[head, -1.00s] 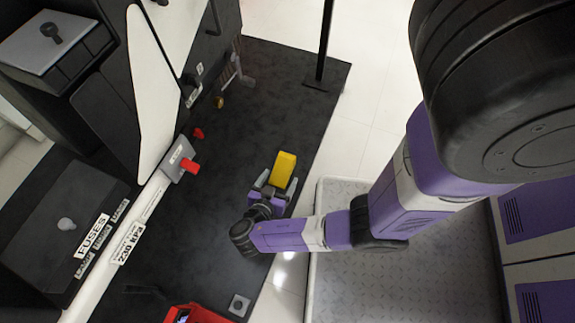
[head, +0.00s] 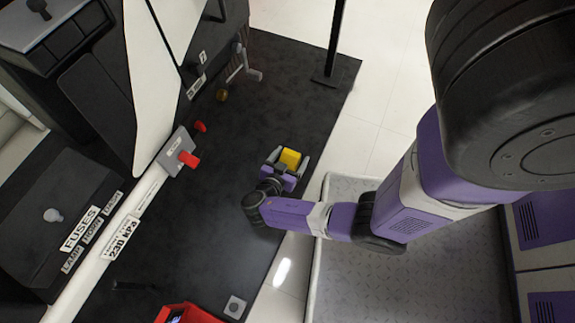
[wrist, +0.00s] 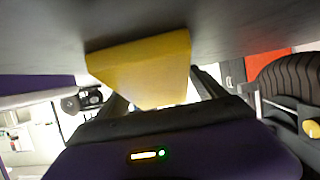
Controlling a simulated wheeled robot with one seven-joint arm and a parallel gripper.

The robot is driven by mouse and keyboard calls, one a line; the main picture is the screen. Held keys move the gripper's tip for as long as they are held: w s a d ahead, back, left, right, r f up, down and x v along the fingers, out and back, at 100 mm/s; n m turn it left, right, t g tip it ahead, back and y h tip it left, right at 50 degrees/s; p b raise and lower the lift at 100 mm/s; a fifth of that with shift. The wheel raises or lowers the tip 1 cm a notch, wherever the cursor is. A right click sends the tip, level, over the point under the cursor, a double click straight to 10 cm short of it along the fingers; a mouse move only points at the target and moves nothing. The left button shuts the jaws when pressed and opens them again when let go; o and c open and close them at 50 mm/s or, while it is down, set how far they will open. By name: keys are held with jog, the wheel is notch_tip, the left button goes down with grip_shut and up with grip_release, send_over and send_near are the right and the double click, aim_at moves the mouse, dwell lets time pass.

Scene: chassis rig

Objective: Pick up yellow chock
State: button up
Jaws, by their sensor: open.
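The yellow chock (head: 290,158) rests on the dark mat in the head view. My gripper (head: 288,156) is open, with one finger on each side of the chock. My wrist hides the near part of the chock. In the wrist view the chock (wrist: 140,65) is large, a wedge-like block against the dark mat surface at the top. The dark fingers of my gripper (wrist: 160,92) stand apart at its left and right. I cannot tell whether either finger touches it.
The black mat (head: 210,230) is mostly clear around the chock. A black post (head: 335,40) stands at its far edge. A grey fitting with a red knob (head: 188,159) is to the left. A red bin (head: 190,314) and a metal-plate platform (head: 345,280) are nearer.

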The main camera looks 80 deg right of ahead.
jog(key=shift+c, duration=0.4)
grip_shut()
jog(key=shift+r, duration=0.1)
